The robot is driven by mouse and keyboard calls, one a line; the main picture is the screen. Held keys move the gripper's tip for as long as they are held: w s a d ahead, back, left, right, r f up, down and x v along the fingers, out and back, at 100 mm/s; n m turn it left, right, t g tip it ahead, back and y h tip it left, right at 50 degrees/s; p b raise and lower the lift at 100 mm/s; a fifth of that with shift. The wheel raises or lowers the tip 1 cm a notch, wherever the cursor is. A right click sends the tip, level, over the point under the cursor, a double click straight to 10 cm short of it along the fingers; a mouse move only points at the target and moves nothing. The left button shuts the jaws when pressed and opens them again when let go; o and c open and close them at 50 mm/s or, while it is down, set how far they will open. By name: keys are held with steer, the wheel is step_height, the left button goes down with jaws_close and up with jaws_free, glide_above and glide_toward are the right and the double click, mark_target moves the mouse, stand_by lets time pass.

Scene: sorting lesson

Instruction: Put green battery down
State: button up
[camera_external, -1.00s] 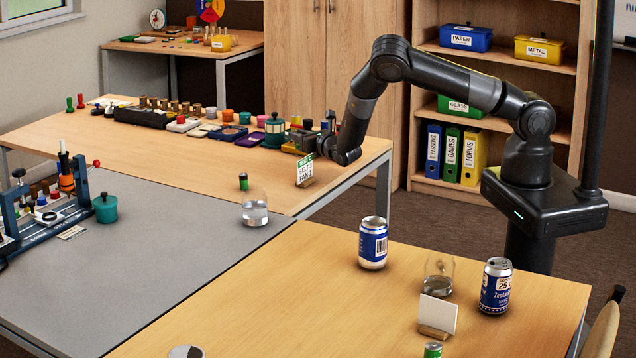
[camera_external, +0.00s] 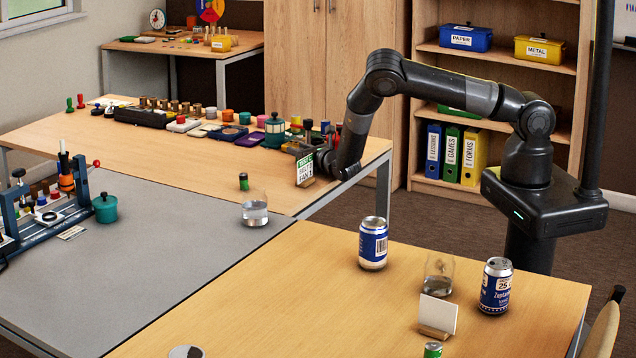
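A small green battery (camera_external: 243,181) with a dark top stands upright on the far wooden table, just behind a glass of water. A second green battery-like cylinder (camera_external: 432,350) shows at the bottom edge of the picture, partly cut off. My gripper (camera_external: 328,164) is low over the right end of the far table, right beside and partly behind a small standing card (camera_external: 305,169). Its fingers are small and partly hidden, so I cannot tell whether they hold anything.
A water glass (camera_external: 255,210) stands near the table joint. Coloured blocks and pots crowd the far table's back edge. A blue can (camera_external: 373,243), a glass (camera_external: 438,275), a second can (camera_external: 496,286) and a blank card (camera_external: 437,314) stand on the near table. The grey tabletop (camera_external: 190,245) has free room.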

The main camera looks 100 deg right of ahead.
steer(key=shift+o, duration=0.4)
steer(key=shift+s+a+r, duration=0.1)
steer(key=shift+a+r, duration=0.05)
steer(key=shift+a, duration=0.05)
steer(key=v, duration=1.1)
steer(key=shift+s+a, duration=0.15)
steer(key=shift+a, duration=0.1)
steer(key=s+a+r+m+g, duration=0.2)
steer(key=s+r+m+g, duration=0.15)
steer(key=r+m, duration=0.2)
steer(key=s+a+r+m+g+y, duration=0.1)
steer(key=s+a+r+m+g, duration=0.15)
steer(key=r+m+g, duration=0.35)
steer(key=s+a+r+m+g, duration=0.1)
steer(key=s+a+r+m, duration=0.25)
steer(key=r, duration=0.35)
steer(key=s+a+r+m+t+y, duration=0.2)
steer(key=s+a+r+y, duration=0.2)
steer(key=a, duration=0.6)
steer(key=s+a+r+m+t+y, duration=0.3)
steer(key=a+r+y, duration=0.3)
steer(key=a, duration=0.5)
steer(key=s+a+r+m+t+y, duration=0.3)
steer(key=s+a+r+y, duration=0.2)
steer(key=a, duration=0.6)
steer(key=shift+s+r, duration=0.35)
steer(key=shift+s, duration=0.15)
